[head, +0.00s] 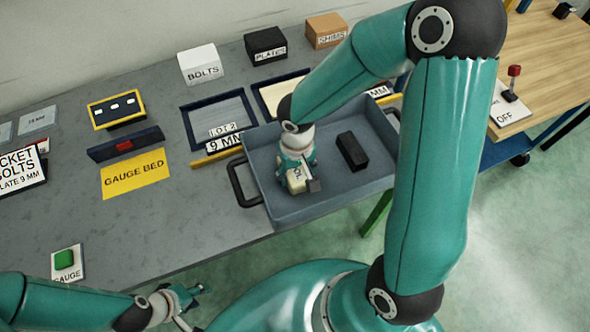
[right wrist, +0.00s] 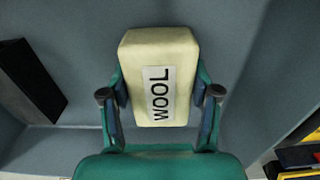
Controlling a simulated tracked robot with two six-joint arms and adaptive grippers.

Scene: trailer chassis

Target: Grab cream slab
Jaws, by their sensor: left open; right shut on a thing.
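The cream slab (right wrist: 158,48) carries a white label reading WOOL. In the right wrist view it sits between the two fingers of my right gripper (right wrist: 160,98), which is shut on it. In the head view the slab (head: 297,182) is partly hidden by my right gripper (head: 301,175), inside the grey tray (head: 330,204). I cannot tell whether the slab touches the tray floor. My left gripper (head: 190,296) is open and empty at the lower left, in front of the bench edge.
A black block (head: 352,151) lies in the tray to the right of the slab; it also shows in the right wrist view (right wrist: 30,80). A yellow GAUGE BED plate (head: 136,174) lies left of the tray. White, black and brown boxes stand at the back.

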